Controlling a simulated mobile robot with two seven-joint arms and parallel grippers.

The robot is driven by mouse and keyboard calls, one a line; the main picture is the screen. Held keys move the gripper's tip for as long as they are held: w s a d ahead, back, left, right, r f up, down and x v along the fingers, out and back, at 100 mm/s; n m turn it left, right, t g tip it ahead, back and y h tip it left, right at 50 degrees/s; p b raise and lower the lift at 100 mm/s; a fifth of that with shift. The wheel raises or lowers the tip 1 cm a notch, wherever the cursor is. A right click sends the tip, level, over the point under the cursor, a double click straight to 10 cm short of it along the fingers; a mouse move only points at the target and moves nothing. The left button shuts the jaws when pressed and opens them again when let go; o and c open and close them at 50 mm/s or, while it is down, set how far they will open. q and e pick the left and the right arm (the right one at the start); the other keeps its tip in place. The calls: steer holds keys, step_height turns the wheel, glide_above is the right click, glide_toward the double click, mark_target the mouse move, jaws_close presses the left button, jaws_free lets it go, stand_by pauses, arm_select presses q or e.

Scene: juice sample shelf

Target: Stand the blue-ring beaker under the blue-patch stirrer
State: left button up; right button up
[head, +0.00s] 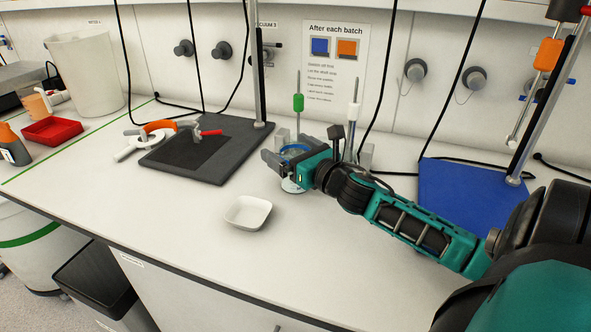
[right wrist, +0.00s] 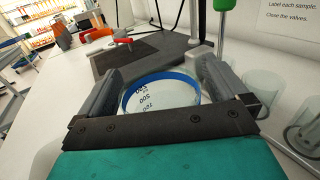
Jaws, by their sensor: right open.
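The blue-ring beaker (head: 292,186) stands on the white bench, partly hidden by my right gripper (head: 283,164). In the right wrist view the beaker's blue rim (right wrist: 161,76) lies between the two open fingers of my right gripper (right wrist: 155,80), with dark markings on its clear wall. Whether a finger touches it, I cannot tell. A stirrer (head: 548,55) with an orange body hangs on a metal stand at the upper right. A blue mat (head: 455,190) lies at the foot of that stand. I cannot make out a blue patch on the stirrer. My left gripper is not in view.
A dark mat (head: 225,165) with a stand and a red-tipped clamp lies left of the beaker. A white dish (head: 248,213) sits in front. Glassware with green and white rods stands behind the gripper. Cables hang at the back.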

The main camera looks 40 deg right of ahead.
steer(key=shift+c, duration=0.4)
steer(key=c, duration=1.2)
steer(key=shift+c, duration=0.6)
steer(key=shift+r, duration=0.15)
step_height(320, 180, up, 20)
steer(key=p, duration=0.4)
steer(key=shift+f, duration=0.2)
